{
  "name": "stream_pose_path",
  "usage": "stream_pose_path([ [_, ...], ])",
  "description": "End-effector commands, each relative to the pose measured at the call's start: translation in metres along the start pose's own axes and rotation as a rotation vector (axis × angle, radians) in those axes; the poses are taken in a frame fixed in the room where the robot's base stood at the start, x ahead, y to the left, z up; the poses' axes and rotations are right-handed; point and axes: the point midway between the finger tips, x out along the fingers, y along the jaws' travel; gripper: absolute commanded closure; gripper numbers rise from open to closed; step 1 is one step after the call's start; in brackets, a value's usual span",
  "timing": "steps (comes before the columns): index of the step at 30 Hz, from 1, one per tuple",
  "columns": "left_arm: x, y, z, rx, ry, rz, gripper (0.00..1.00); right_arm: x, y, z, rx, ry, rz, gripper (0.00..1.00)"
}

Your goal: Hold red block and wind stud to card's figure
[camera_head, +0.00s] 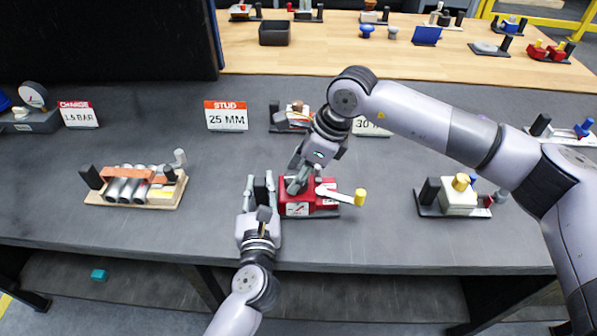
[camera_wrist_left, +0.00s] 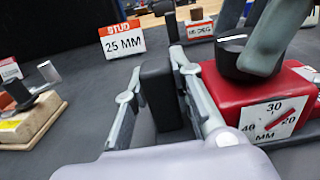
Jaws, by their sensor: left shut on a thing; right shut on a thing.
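The red block (camera_head: 296,208) stands near the front of the dark table, with a white dial face marked 20, 30, 40 MM and a red needle, clearest in the left wrist view (camera_wrist_left: 275,118). The needle's exact reading is hard to tell. A black upright grip (camera_wrist_left: 160,92) stands at its left end. My left gripper (camera_head: 259,186) is shut on that grip. My right gripper (camera_head: 297,185) comes from above and is shut on a dark round knob (camera_wrist_left: 240,58) on top of the block. A white lever with a yellow end (camera_head: 360,196) sticks out right. The card (camera_head: 227,116) reads STUD 25 MM.
A wooden-based pipe fixture (camera_head: 137,187) sits left, and a cream block fixture (camera_head: 459,194) sits right. Behind are another fixture (camera_head: 292,118), a 30-marked card (camera_head: 371,127) partly hidden by my right arm, and a 1.5 BAR card (camera_head: 78,114). Table between left fixture and red block is clear.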

Motion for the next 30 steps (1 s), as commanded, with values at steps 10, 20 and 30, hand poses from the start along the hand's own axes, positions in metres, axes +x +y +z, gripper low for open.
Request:
stream_pose_path([
  [10,0.0,0.0,-0.001,-0.001,0.003,0.001,1.0,0.0,0.002,0.001,-0.001,-0.001,0.004,0.5],
  [20,0.0,0.0,-0.001,-0.001,0.002,0.001,1.0,0.0,0.001,0.0,-0.001,0.0,0.002,0.38],
  [30,0.0,0.0,-0.001,-0.001,0.003,0.0,1.0,-0.02,-0.001,0.0,-0.001,-0.001,-0.001,0.38],
])
